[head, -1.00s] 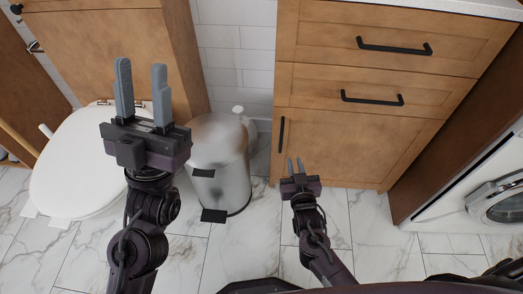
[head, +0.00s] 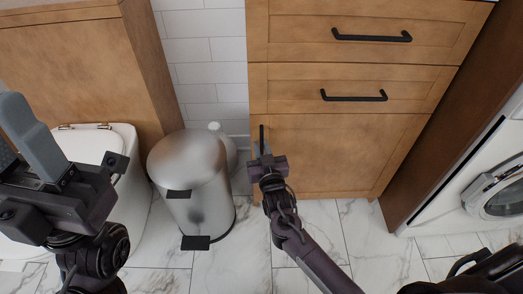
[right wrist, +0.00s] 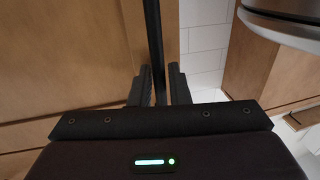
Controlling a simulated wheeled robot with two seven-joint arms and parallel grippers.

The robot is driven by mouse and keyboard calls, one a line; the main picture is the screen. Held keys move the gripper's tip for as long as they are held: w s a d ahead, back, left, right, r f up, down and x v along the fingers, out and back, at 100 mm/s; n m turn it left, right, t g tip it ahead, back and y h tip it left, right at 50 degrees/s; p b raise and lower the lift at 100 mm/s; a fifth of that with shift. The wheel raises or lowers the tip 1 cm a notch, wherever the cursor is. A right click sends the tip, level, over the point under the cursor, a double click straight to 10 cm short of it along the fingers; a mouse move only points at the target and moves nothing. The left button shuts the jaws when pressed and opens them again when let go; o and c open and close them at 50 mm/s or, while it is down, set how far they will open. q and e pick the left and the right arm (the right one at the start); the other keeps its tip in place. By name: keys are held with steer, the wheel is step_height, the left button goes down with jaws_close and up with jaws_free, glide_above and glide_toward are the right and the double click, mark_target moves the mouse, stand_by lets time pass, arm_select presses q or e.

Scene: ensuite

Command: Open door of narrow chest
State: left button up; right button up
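The narrow chest (head: 360,85) is a wooden cabinet with two drawers above a lower door (head: 335,150). The door's upright black handle (head: 262,133) is near its left edge. My right gripper (head: 262,148) is at the lower part of this handle. In the right wrist view the handle (right wrist: 152,30) runs down between the two fingers of the gripper (right wrist: 160,85), which look apart, with a gap on the right side. The door is closed. My left gripper (head: 20,140) is open and empty at the left, away from the chest.
A metal pedal bin (head: 190,170) stands on the tiled floor just left of the chest. A white toilet (head: 130,150) is further left. A washing machine (head: 490,190) is at the right. The floor before the chest is clear.

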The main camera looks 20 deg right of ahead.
steer(key=shift+c, duration=0.4)
jaws_close()
steer(key=shift+s, duration=0.15)
